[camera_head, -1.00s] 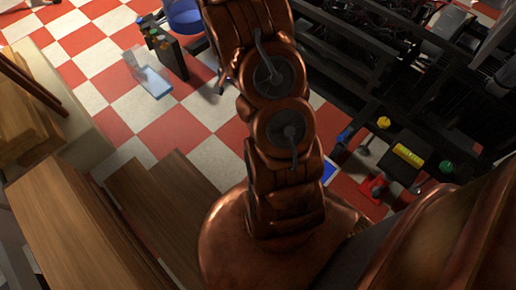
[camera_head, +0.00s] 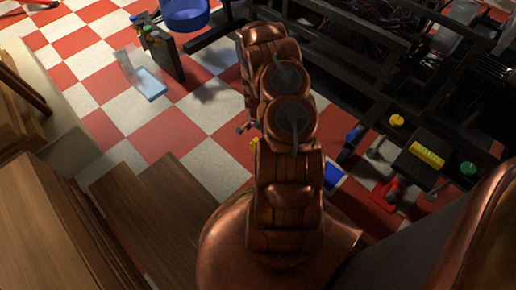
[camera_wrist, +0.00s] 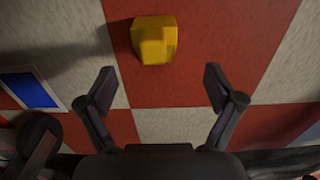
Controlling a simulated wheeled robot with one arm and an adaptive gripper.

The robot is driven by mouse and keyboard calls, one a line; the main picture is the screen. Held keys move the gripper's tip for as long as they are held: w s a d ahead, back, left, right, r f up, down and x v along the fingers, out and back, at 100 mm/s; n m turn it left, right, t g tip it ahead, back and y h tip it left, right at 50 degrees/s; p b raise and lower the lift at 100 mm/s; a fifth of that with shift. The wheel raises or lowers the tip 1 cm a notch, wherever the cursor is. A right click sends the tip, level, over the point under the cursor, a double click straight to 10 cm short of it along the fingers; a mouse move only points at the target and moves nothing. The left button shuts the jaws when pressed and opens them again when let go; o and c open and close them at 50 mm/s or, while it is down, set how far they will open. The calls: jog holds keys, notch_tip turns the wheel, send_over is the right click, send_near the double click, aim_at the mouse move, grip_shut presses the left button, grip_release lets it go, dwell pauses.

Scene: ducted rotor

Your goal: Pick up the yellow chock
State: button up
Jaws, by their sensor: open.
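The yellow chock (camera_wrist: 154,40) is a small faceted block on a red floor tile, at the top middle of the wrist view. In the head view only a small yellow bit (camera_head: 254,145) shows beside my arm, most likely the chock, the rest hidden by the arm. My gripper (camera_wrist: 159,87) is open and empty, with its two fingers spread wide. The chock appears beyond the fingertips, between their lines and apart from them. In the head view a small part of my gripper (camera_head: 243,128) shows left of the arm.
A blue panel (camera_wrist: 30,90) lies left in the wrist view. A dark rack (camera_head: 370,85) with a yellow block (camera_head: 427,153) and red item (camera_head: 385,193) stands right. A wooden step (camera_head: 130,205) is at lower left. The checkered floor between is mostly clear.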

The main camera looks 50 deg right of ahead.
jog(key=f+b, duration=0.1)
jog(key=f, duration=0.1)
jog(key=f+b, duration=0.1)
jog(key=f, duration=0.2)
jog(key=f+b, duration=0.1)
jog(key=f, duration=0.1)
jog(key=shift+s+f, duration=0.15)
jog(key=shift+s, duration=0.15)
jog(key=c, duration=1.5)
